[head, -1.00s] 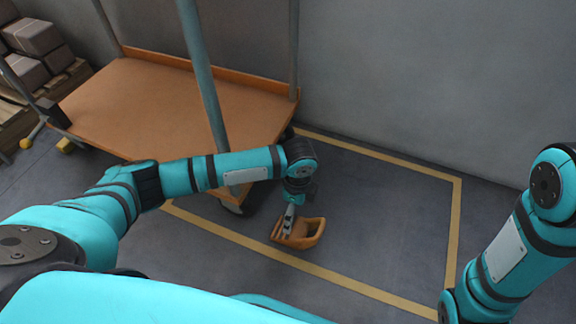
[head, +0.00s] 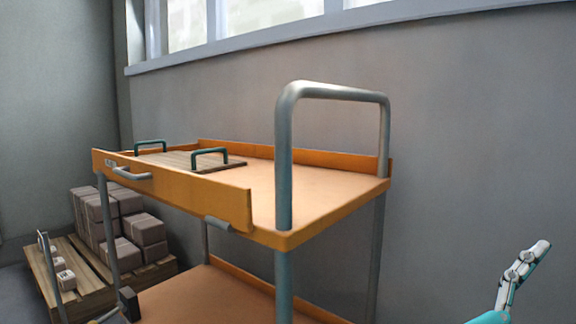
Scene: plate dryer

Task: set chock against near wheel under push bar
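The orange cart (head: 330,200) stands against the grey wall, seen from above its top shelf. Its grey push bar (head: 335,91) rises as an upright loop at the right end. The near wheel under the push bar is below the picture and does not show. The chock is out of view too. My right gripper (head: 525,263) is at the lower right, pointing up, clear of the cart, with nothing seen in it. Whether its fingers are parted is hard to tell.
A wooden board (head: 180,162) with two green handles (head: 210,151) lies on the top shelf. A pallet (head: 90,284) with stacked boxes (head: 118,217) stands at the left. The wall (head: 460,150) right of the cart is bare.

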